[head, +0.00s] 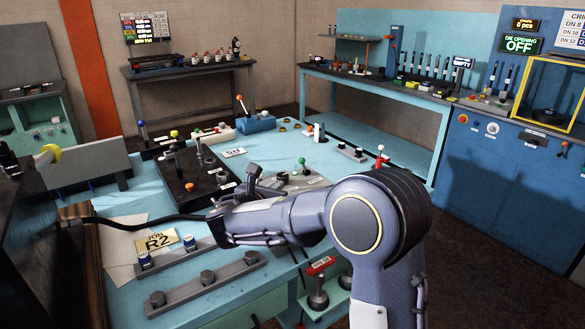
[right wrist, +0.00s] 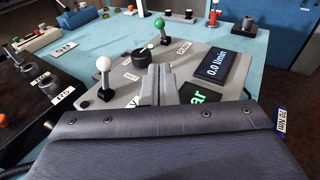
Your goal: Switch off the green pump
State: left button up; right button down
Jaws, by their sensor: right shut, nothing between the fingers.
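The grey pump panel (right wrist: 122,97) stands on the light blue bench in the right wrist view. On it are a green-balled lever (right wrist: 159,27), a white-balled lever (right wrist: 104,68) and a black knob (right wrist: 145,58). The green-balled lever also shows in the head view (head: 302,161). A second display (right wrist: 200,98) with green text is partly hidden by my wrist. My right gripper (right wrist: 158,72) is shut and empty, over the panel, near the black knob. Contact cannot be told. My left gripper is not in view.
A black block (head: 185,185) with levers stands left of the panel. A black hose (head: 150,226) and the "R2" job card (head: 158,241) lie near the front. Blue cabinets (head: 480,165) line the right wall.

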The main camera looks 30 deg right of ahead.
aim_at(302, 163)
jog(key=x, duration=0.4)
jog(key=p+x, duration=0.1)
jog(key=x, duration=0.4)
jog(key=r+p+x, duration=0.1)
jog(key=x, duration=0.4)
jog(key=shift+d+r, duration=0.1)
jog(key=shift+r, duration=0.05)
jog(key=shift+d+r+p, duration=0.1)
jog(key=shift+r+p, duration=0.2)
jog(key=shift+p, duration=0.45)
jog(key=shift+d+p, duration=0.1)
jog(key=shift+p, duration=0.2)
